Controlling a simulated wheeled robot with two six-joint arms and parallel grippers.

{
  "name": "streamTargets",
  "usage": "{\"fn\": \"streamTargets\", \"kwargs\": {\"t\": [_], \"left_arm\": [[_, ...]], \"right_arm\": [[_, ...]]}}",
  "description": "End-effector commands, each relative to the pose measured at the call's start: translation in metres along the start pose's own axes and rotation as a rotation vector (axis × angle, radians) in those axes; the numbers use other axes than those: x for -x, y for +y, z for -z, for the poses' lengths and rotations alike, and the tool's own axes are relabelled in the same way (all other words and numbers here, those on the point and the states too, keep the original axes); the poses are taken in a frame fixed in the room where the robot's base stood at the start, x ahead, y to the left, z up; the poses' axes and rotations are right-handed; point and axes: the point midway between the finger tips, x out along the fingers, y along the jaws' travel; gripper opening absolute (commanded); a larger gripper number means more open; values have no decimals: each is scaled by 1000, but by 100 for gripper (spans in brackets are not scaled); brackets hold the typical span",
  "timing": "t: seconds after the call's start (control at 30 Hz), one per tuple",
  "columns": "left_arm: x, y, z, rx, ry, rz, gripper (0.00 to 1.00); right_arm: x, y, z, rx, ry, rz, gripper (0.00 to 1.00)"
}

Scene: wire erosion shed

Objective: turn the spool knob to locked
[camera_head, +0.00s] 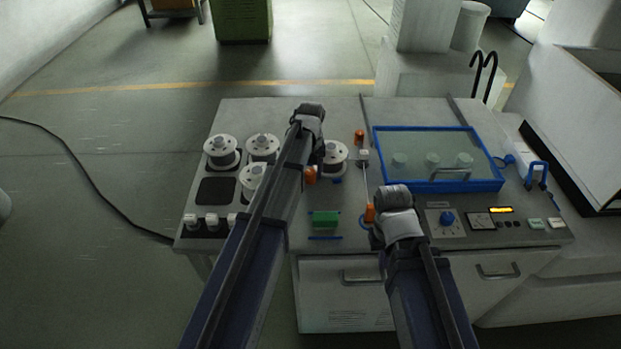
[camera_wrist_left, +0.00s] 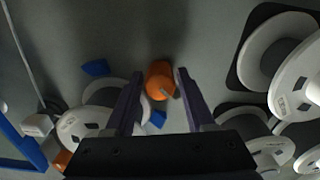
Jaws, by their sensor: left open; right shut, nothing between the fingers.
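The orange spool knob (camera_head: 310,176) stands on the bench top beside a white spool (camera_head: 335,157), partly hidden by my left arm. In the left wrist view the knob (camera_wrist_left: 160,80) shows between my left fingertips, with a grey pointer mark on it. My left gripper (camera_wrist_left: 159,74) is open, one finger on each side of the knob; I cannot tell whether they touch it. Two blue marks (camera_wrist_left: 95,67) (camera_wrist_left: 157,118) lie near it. My right gripper (camera_head: 374,240) is shut and empty, low over the bench front, largely hidden by its wrist.
Several white spools (camera_head: 221,150) stand on the left of the bench. A blue-framed clear cover (camera_head: 438,188) is at the right, above a control panel with a blue knob (camera_head: 447,218). A green block (camera_head: 325,218) and an orange post (camera_head: 369,213) lie between my arms.

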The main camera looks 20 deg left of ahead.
Motion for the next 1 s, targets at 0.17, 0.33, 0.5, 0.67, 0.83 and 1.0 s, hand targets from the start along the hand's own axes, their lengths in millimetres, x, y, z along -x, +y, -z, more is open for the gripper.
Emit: {"fn": "streamTargets", "kwargs": {"t": [0.17, 0.33, 0.5, 0.67, 0.83, 1.0], "left_arm": [[1, 0, 0, 0, 0, 0, 54], [1, 0, 0, 0, 0, 0, 40], [1, 0, 0, 0, 0, 0, 21], [0, 0, 0, 0, 0, 0, 3], [0, 0, 0, 0, 0, 0, 0], [0, 0, 0, -14, 0, 0, 0]], "right_arm": [[1, 0, 0, 0, 0, 0, 0], [1, 0, 0, 0, 0, 0, 0], [1, 0, 0, 0, 0, 0, 0], [0, 0, 0, 0, 0, 0, 0], [0, 0, 0, 0, 0, 0, 0], [0, 0, 0, 0, 0, 0, 0]]}}
